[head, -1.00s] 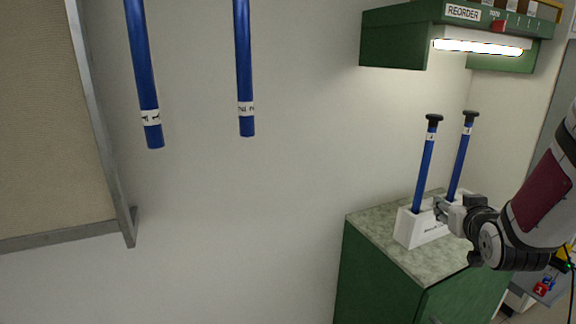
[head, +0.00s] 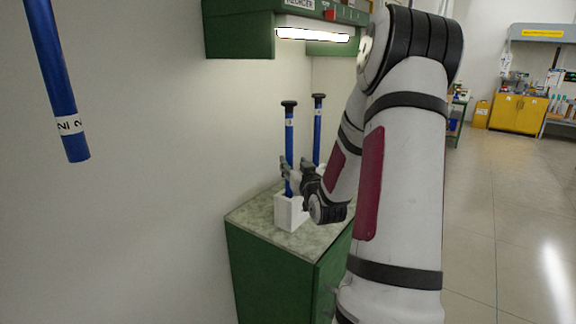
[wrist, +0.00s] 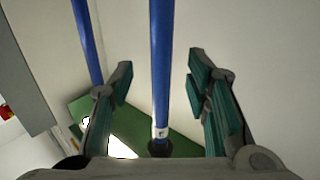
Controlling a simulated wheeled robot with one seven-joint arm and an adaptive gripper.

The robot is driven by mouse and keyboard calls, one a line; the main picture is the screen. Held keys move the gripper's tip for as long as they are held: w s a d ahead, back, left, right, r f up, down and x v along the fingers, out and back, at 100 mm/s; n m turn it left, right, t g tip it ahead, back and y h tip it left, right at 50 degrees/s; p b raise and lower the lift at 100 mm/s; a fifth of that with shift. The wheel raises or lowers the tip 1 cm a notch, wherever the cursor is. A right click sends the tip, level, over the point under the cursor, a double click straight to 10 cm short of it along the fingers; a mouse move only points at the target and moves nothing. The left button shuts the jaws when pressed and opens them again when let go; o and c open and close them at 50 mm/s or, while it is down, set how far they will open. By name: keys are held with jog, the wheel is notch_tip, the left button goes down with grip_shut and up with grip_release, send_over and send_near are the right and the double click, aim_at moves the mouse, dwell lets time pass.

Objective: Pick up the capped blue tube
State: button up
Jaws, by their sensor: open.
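In the wrist view this tube (wrist: 161,70) runs between the two open fingers of my gripper (wrist: 160,66), with clear space on each side. Its black cap (wrist: 160,148) shows at the bottom there. The right capped tube (head: 317,130) stands behind; in the wrist view it is outside the left finger (wrist: 87,40).
The green cabinet (head: 270,265) has a speckled top (head: 250,217). A green shelf with a lit lamp (head: 312,35) hangs above the tubes. A blue tube without a visible cap (head: 55,75) is at the far left. Open floor (head: 500,230) lies to the right.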

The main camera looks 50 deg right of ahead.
aim_at(290, 161)
jog(key=shift+f+x, duration=0.15)
jog(key=shift+x, duration=1.25)
jog(key=shift+f+x, duration=0.1)
jog(key=shift+x, duration=1.35)
jog(key=shift+a, duration=0.1)
grip_shut()
